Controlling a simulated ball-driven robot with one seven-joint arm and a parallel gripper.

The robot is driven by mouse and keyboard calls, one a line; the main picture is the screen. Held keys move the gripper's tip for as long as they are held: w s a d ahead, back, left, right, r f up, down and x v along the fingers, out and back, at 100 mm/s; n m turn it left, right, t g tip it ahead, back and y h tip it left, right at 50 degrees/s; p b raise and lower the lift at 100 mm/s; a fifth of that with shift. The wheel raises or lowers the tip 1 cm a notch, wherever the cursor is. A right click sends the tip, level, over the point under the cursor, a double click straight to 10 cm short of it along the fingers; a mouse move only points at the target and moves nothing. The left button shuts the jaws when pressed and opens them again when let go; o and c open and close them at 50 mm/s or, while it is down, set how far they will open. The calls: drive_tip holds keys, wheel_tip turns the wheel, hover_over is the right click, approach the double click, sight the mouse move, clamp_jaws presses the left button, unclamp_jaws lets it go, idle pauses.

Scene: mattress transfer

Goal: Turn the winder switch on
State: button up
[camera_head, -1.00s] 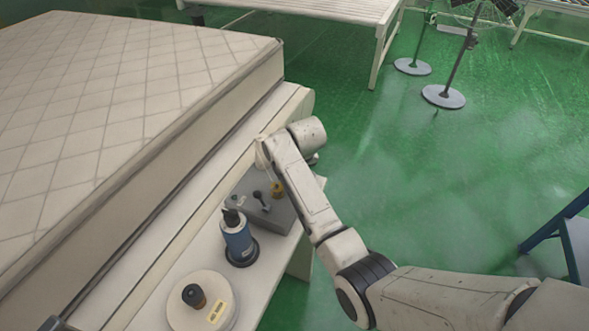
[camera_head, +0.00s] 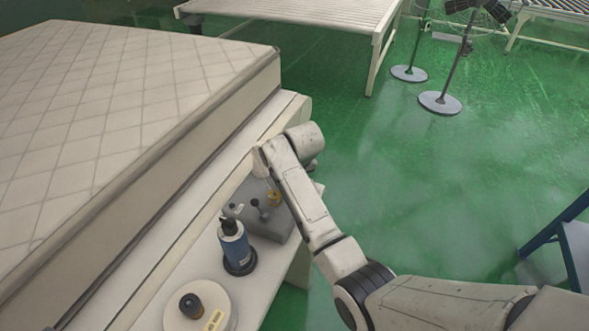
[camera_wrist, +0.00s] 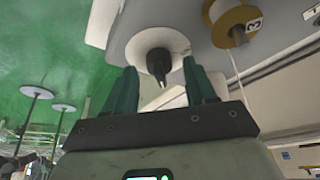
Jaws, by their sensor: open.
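In the wrist view a dark knob (camera_wrist: 158,64) stands out from a pale round base (camera_wrist: 143,45). My gripper (camera_wrist: 160,70) is open, with one green finger on each side of this knob; I cannot tell whether they touch it. Which control is the winder switch I cannot read for certain. A yellow round piece (camera_wrist: 230,22) with a "3" tag sits beside it. In the head view my wrist hides the gripper and this knob. A grey box (camera_head: 282,226) with a small lever (camera_head: 262,210) and a yellow piece (camera_head: 274,198) shows beside my arm.
A blue cylinder (camera_head: 235,250) and a pale disc (camera_head: 177,318) with a dark knob (camera_head: 191,304) stand on the side shelf. A mattress (camera_head: 110,110) lies on the bench at left. Green floor (camera_head: 430,200) is open at right.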

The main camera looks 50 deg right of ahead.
drive_tip(key=b+v, duration=0.1)
drive_tip(key=v, duration=0.9)
idle(0.3)
drive_tip(key=s+a+f+n+g+y+b, duration=0.1)
drive_tip(key=s+a+f, duration=0.3)
drive_tip(key=s+f, duration=0.3)
drive_tip(key=s+a+f+n+b, duration=0.1)
drive_tip(key=s+a+f, duration=0.4)
drive_tip(key=s+f, duration=0.15)
drive_tip(key=s+a+f+n+g+b, duration=0.1)
drive_tip(key=s+a+f, duration=0.1)
drive_tip(key=s, duration=0.6)
drive_tip(key=s+a+f+n+g+b, duration=0.1)
drive_tip(key=s+a+f, duration=0.2)
drive_tip(key=s, duration=0.6)
drive_tip(key=shift+a+y, duration=0.4)
drive_tip(key=shift+a, duration=0.25)
